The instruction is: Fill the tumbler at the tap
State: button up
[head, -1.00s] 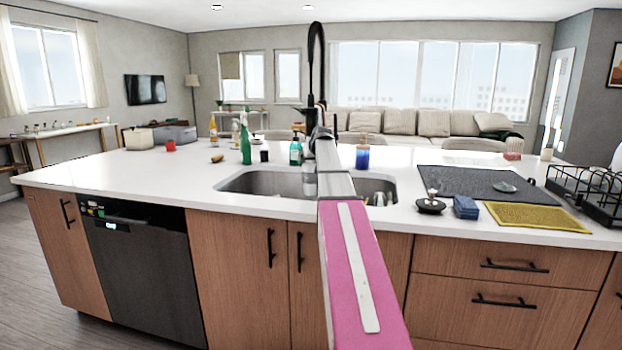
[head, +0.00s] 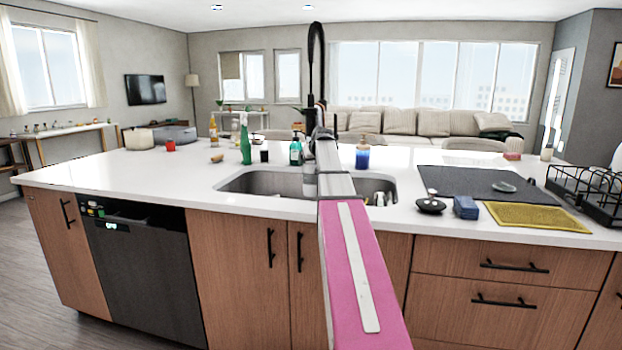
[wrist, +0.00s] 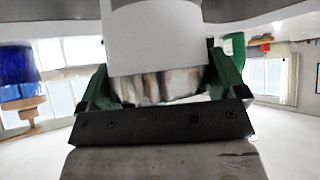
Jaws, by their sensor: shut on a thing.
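The tumbler (wrist: 155,40) is a pale cylinder with a see-through band at one end, held between the green fingers of my gripper (wrist: 158,92) in the wrist view. My gripper is shut on it. In the head view my own arm hides the gripper and most or all of the tumbler, so its exact height over the sink cannot be told. The black tap (head: 317,50) rises in a tall arch behind the sink (head: 262,183); its lower part is partly behind my arm. No water is visible.
A blue bottle (head: 362,155) stands right of my arm, a teal soap bottle (head: 296,152) and a green spray bottle (head: 245,142) to the left. A dark mat (head: 470,182), blue sponge (head: 465,207) and black rack (head: 585,190) lie right. The left countertop front is clear.

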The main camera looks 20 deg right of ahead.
jog(key=shift+s+a, duration=0.4)
jog(key=shift+s, duration=1)
jog(key=shift+s+a, duration=0.4)
jog(key=shift+s, duration=0.95)
jog(key=shift+s+a, duration=0.4)
jog(key=shift+s, duration=1)
